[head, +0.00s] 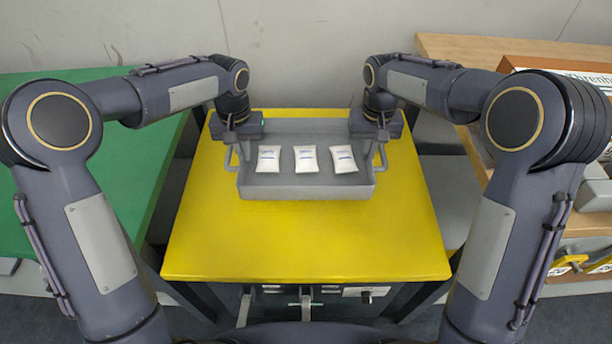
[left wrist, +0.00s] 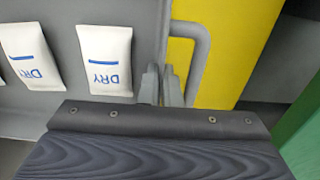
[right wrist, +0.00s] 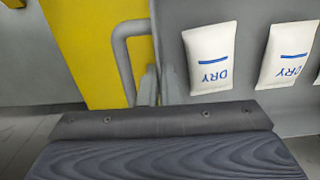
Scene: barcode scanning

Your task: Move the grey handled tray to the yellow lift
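The grey handled tray (head: 305,192) rests on the yellow lift (head: 305,240), towards its back edge, and looks level. Several white packets marked DRY are involved: three lie in a row in it, the middle one (head: 305,159) centred. My left gripper (head: 240,150) is at the tray's left side; in the left wrist view its fingers (left wrist: 162,85) are close together at the side wall, beside the handle (left wrist: 200,60). My right gripper (head: 374,150) is placed likewise on the right; its fingers (right wrist: 147,88) are beside the other handle (right wrist: 120,60). The exact contact is partly hidden.
A green table (head: 90,190) stands at the left, apart from the lift. A wooden table (head: 470,50) with a box (head: 560,68) stands at the right. A wall is close behind. The front of the yellow top is clear.

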